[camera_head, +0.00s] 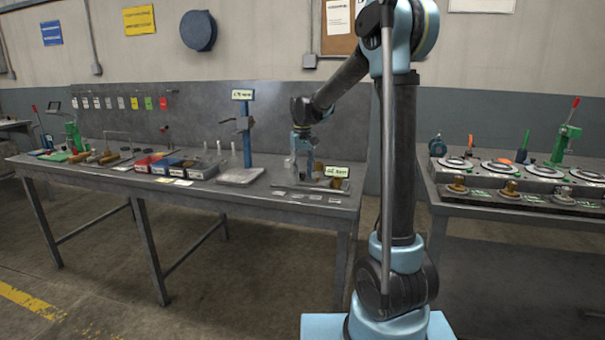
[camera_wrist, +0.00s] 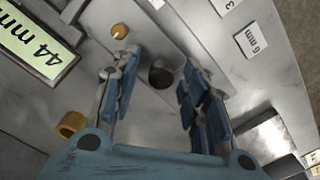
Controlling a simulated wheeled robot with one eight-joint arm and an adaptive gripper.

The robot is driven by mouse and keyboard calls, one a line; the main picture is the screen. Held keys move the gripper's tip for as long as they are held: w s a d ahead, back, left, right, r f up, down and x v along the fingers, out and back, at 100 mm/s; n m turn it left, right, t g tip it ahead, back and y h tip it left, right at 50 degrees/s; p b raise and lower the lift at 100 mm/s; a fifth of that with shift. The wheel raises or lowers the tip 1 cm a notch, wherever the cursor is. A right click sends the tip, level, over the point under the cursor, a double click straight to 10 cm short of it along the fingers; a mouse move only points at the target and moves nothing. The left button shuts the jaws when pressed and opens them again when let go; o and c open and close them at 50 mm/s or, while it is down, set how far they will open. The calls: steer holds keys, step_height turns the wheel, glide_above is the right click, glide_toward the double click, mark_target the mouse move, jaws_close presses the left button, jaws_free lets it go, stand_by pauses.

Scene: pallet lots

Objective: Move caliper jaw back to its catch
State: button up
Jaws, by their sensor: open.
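The caliper fixture is a grey metal plate with a lit display (camera_wrist: 38,44) reading "44 mm"; the display (camera_head: 337,171) also shows in the head view. A dark round knob (camera_wrist: 162,74) stands on a grey bar of the fixture; I cannot tell for certain that it belongs to the caliper jaw. My gripper (camera_wrist: 161,68) is open, pointing down, with one finger on each side of the knob and visible gaps between. In the head view, my gripper (camera_head: 304,166) is low over the fixture. The catch cannot be clearly told apart.
A small brass knob (camera_wrist: 120,31) and a brass ring (camera_wrist: 71,124) sit close to the left finger. A "6 mm" label (camera_wrist: 252,39) lies to the right. A blue stand (camera_head: 245,140) is left of my gripper on the workbench (camera_head: 200,194).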

steer(key=shift+c, duration=0.2)
jaws_close()
steer(key=shift+w+a+r, duration=0.1)
steer(key=shift+w+a, duration=0.2)
steer(key=shift+a, duration=0.7)
steer(key=shift+w+a+f, duration=0.1)
steer(key=shift+w+a, duration=0.2)
steer(key=shift+a, duration=0.7)
steer(key=shift+w+a+r, duration=0.1)
steer(key=shift+w+a, duration=0.2)
steer(key=shift+a, duration=0.7)
steer(key=shift+o, duration=0.2)
jaws_free()
step_height(320, 180, up, 12)
steer(key=shift+d, duration=0.15)
